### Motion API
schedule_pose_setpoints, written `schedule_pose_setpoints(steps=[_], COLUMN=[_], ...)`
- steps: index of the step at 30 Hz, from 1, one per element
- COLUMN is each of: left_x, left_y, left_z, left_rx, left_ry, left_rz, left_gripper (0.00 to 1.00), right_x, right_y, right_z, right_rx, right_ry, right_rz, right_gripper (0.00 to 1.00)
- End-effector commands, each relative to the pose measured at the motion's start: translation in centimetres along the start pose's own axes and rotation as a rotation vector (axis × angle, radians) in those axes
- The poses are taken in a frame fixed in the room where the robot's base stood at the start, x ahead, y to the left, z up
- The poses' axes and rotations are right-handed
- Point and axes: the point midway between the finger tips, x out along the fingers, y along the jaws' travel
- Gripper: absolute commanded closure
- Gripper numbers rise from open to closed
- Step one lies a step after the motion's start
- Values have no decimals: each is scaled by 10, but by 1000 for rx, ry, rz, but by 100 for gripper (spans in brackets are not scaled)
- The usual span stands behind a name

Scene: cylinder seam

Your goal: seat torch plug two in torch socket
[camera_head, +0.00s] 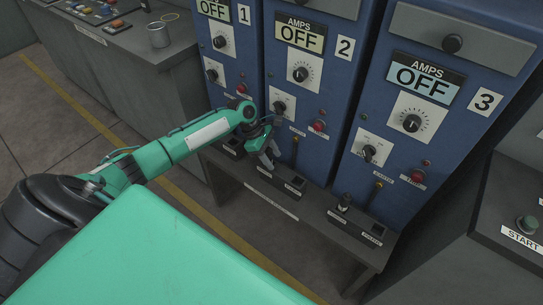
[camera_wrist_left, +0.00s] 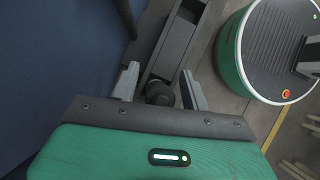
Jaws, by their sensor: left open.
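My left gripper (camera_head: 268,158) is low in front of cabinet 2, just above the bench shelf. In the left wrist view its two fingers (camera_wrist_left: 160,84) are apart. A dark round plug (camera_wrist_left: 160,93) shows between the fingers in that view; whether they touch it I cannot tell. In the head view the gripper hides most of this spot. A dark socket box (camera_head: 295,184) is on the shelf to the right of the gripper, below cabinet 2. My right gripper is in neither view.
The narrow grey shelf (camera_head: 285,206) runs along the blue cabinets. Another dark plug (camera_head: 344,202) stands upright before cabinet 3, with a socket box (camera_head: 372,232) beside it. Cabinet 2 has an OFF display (camera_head: 300,36). A metal cup (camera_head: 158,35) is on the left console.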

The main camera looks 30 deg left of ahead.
Motion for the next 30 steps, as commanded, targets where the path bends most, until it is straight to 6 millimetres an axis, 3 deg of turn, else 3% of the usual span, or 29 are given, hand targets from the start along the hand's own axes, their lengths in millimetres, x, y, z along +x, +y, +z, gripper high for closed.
schedule_pose_setpoints(steps=[5, 9, 15, 21, 30], left_x=[-5, -33, -78, -110, -122], left_y=[0, 1, 0, 0, 0], left_z=[1, 1, 1, 1, 2], left_rx=[1, 1, 1, 0, 0], left_ry=[0, 2, 1, 0, -1], left_rz=[1, 3, 1, 0, -1], left_gripper=[54, 54, 54, 54, 54], right_x=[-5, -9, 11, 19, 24], right_y=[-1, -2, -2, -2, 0], right_z=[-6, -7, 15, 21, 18], right_rx=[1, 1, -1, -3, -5], right_ry=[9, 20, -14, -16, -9], right_rz=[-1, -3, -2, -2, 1], right_gripper=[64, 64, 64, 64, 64])
